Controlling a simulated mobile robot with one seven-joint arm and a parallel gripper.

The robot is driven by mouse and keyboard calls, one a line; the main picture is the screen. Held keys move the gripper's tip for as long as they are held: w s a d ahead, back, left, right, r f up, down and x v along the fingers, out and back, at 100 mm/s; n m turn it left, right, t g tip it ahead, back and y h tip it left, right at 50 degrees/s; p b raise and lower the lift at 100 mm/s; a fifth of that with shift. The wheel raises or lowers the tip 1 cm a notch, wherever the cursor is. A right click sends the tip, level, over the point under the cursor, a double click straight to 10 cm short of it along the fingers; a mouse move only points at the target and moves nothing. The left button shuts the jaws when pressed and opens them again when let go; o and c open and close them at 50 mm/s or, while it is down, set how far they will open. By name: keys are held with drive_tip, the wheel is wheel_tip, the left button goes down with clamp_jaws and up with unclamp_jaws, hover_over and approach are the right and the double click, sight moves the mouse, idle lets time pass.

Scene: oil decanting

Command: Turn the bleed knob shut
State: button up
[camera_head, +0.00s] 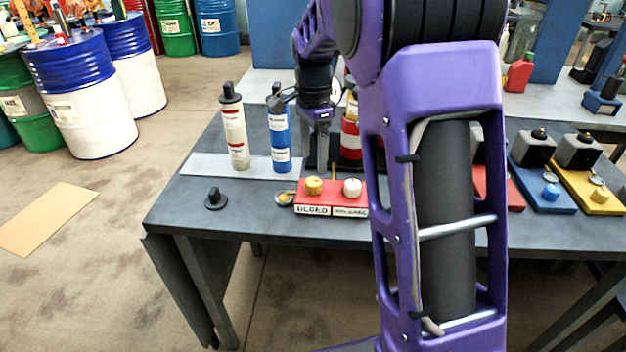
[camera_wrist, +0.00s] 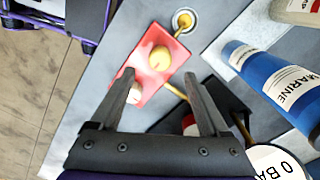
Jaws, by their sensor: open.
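The yellow bleed knob (camera_head: 313,185) sits on a red block (camera_head: 331,198), above a label that reads BLEED. A white knob (camera_head: 352,187) stands beside it on the same block. In the wrist view the yellow knob (camera_wrist: 159,58) shows just beyond my gripper (camera_wrist: 157,78), whose fingers are spread and empty. The left finger partly covers the white knob (camera_wrist: 134,93). No finger visibly touches the yellow knob. In the head view my wrist hangs behind the block, and the fingertips are hard to make out there.
A blue bottle (camera_head: 280,138) and a cream bottle (camera_head: 234,128) stand on a pale mat to the left. A small brass cup (camera_head: 284,198) and a black knob-like piece (camera_head: 215,199) are on the table (camera_head: 174,205). A round gauge (camera_wrist: 276,161) is close to my gripper.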

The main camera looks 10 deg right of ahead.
sight(313, 181)
wheel_tip(313, 181, down, 6)
drive_tip(key=shift+f+b, duration=0.2)
drive_tip(key=shift+b, duration=0.2)
clamp_jaws()
